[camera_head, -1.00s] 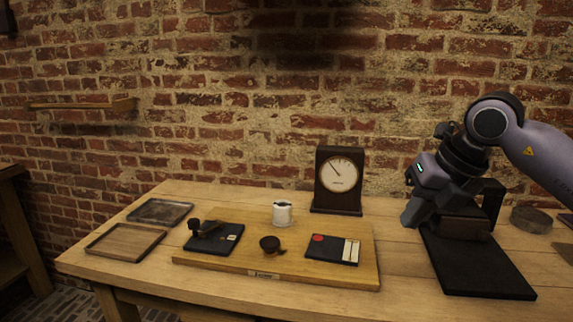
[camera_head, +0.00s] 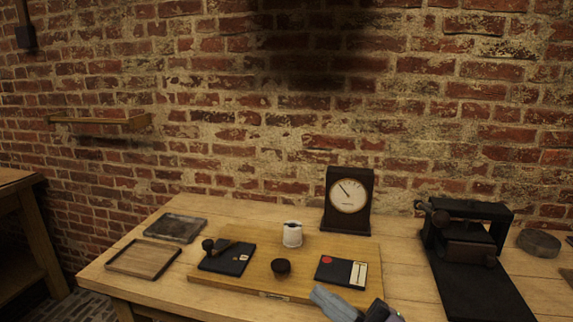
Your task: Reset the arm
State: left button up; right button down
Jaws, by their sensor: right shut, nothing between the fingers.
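My right gripper (camera_head: 332,303) shows at the bottom edge of the head view, in front of the front right part of the wooden board (camera_head: 232,285). Its fingers are together with nothing between them. The rest of my right arm is mostly below the frame. My left gripper is not in view. On the board stand a white jar (camera_head: 292,234), a small dark round knob-like piece (camera_head: 281,267), a dark plate with a red disc and a pale strip (camera_head: 341,271), and a dark plate (camera_head: 227,258) with a dark-handled part on it.
A dial gauge in a dark case (camera_head: 347,199) stands behind the board. A black press-like device (camera_head: 468,232) with a dark mat (camera_head: 480,290) is at right, beside a round grey dish (camera_head: 539,243). Two shallow trays (camera_head: 143,258) (camera_head: 176,228) lie at left. A wall shelf (camera_head: 97,121) is at upper left.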

jog(key=s+d+f+m+t+h+p, duration=0.25)
jog(key=d+f+m+t+h, duration=0.4)
jog(key=f+m+h, duration=0.65)
jog(key=s+d+f+m+g+h, duration=0.1)
jog(key=s+d+f+m+g, duration=0.2)
jog(key=s+f, duration=0.3)
jog(key=s+d+f+m+g+h+p, duration=0.1)
jog(key=s+d+f+m+g+h, duration=0.1)
jog(key=s+f, duration=0.5)
jog(key=s+d+m+g, duration=0.1)
jog(key=d+g, duration=0.1)
jog(key=g, duration=0.1)
jog(key=shift+d+m+h, duration=0.25)
jog(key=shift+m+h, duration=0.05)
jog(key=shift+m, duration=0.1)
